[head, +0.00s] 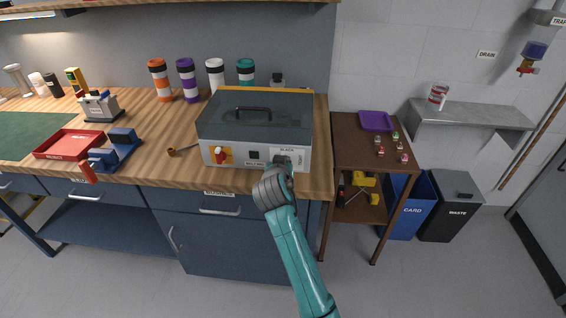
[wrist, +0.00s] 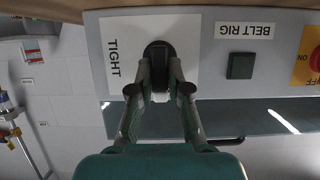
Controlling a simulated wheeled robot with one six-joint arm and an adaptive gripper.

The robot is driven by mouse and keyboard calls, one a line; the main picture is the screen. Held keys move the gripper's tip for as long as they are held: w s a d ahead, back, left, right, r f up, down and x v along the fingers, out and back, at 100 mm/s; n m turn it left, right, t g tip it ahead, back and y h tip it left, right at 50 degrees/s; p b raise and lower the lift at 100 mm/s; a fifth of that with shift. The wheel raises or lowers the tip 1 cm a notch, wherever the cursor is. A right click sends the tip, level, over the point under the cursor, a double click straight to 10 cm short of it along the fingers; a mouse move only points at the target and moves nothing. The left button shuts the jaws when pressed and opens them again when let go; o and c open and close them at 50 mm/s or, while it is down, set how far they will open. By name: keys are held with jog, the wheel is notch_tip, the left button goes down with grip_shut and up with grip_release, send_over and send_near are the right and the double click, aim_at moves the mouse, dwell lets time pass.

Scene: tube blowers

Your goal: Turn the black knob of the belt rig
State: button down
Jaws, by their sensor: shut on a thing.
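The belt rig (head: 213,155) is a grey box with a dark clear lid, standing on the wooden bench. In the wrist view, which is upside down, its front panel (wrist: 205,75) shows a BELT RIG label and a TIGHT label. The round black knob (wrist: 158,50) sits beside the TIGHT label. My gripper (wrist: 160,80) is shut on the knob, with one finger on either side of it. In the head view my gripper (head: 283,167) is at the right of the rig's front and hides most of the knob.
A red switch on a yellow plate (head: 226,155) and a dark square button (wrist: 240,66) share the panel. A brown pipe-like item (head: 183,150) lies left of the rig. Several capped cups stand behind. A brown cart (head: 350,140) stands to the right.

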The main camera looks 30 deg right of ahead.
jog(key=shift+f, duration=0.1)
jog(key=c, duration=1.1)
grip_release()
jog(key=v, duration=1.2)
